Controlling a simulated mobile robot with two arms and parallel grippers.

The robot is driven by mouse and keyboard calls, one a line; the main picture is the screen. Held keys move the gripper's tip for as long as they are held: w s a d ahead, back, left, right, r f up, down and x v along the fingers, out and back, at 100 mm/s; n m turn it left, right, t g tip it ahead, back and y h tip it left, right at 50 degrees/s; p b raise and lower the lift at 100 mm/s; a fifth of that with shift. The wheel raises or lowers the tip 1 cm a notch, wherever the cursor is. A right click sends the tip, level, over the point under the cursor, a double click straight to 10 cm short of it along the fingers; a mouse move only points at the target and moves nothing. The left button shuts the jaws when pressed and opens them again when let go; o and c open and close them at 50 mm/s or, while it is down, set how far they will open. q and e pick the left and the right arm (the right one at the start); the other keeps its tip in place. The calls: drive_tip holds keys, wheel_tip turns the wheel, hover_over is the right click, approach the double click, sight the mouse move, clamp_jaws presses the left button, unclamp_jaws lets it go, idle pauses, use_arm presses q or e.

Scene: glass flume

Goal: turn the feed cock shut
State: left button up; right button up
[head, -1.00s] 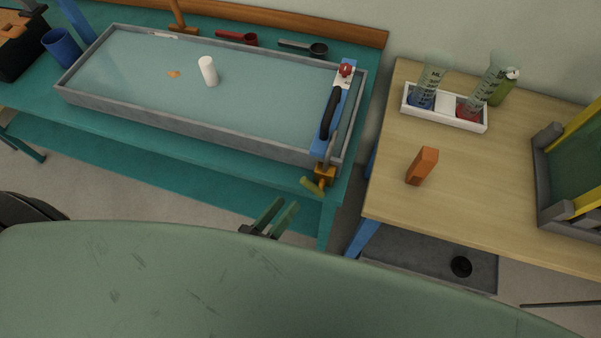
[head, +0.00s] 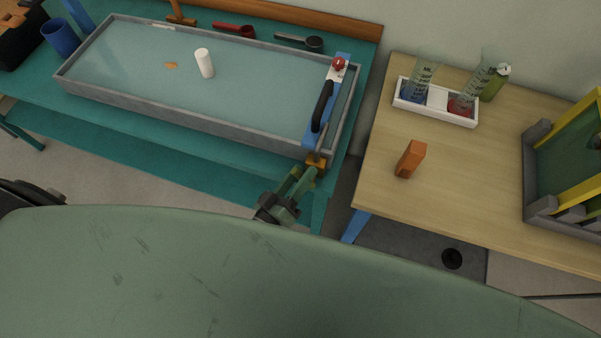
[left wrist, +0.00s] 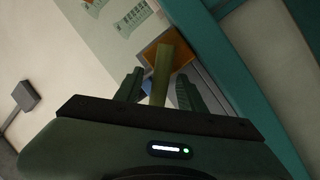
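The feed cock's brass-orange body (head: 316,161) sits at the front right corner of the flume (head: 200,118). It also shows in the left wrist view (left wrist: 178,53). Its olive-yellow lever (left wrist: 161,78) points back between the two fingers of my left gripper (left wrist: 158,90), with a gap visible on each side. In the head view my left gripper (head: 302,177) is at the cock and hides most of the lever. The left gripper is open around the lever, not closed on it. My right gripper is not in view.
A wooden table (head: 450,190) stands right of the flume bench, with an orange block (head: 410,159) and a white rack (head: 436,103) of cylinders. A blue bracket with a black handle (head: 322,106) crosses the flume's right end. A white cylinder (head: 205,64) stands in the flume.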

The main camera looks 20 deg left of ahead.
use_arm(q)
clamp_jaws()
drive_tip(key=shift+a+f+n+b, duration=0.15)
drive_tip(key=shift+f+n+b, duration=0.2)
drive_tip(key=shift+n+b, duration=0.4)
drive_tip(key=shift+a+f+n+t+y+b, duration=0.15)
drive_tip(key=shift+f+n+t+b, duration=0.25)
drive_tip(key=shift+n+b, duration=1.2)
drive_tip(key=shift+a+f+n+t+y+b, duration=0.25)
drive_tip(key=shift+n+t+b, duration=0.2)
drive_tip(key=shift+n+b, duration=1.15)
drive_tip(key=shift+a+f+n+t+y+b, duration=0.1)
drive_tip(key=shift+f+n+t+b, duration=0.35)
drive_tip(key=shift+n+b, duration=1.15)
drive_tip(key=shift+m, duration=0.25)
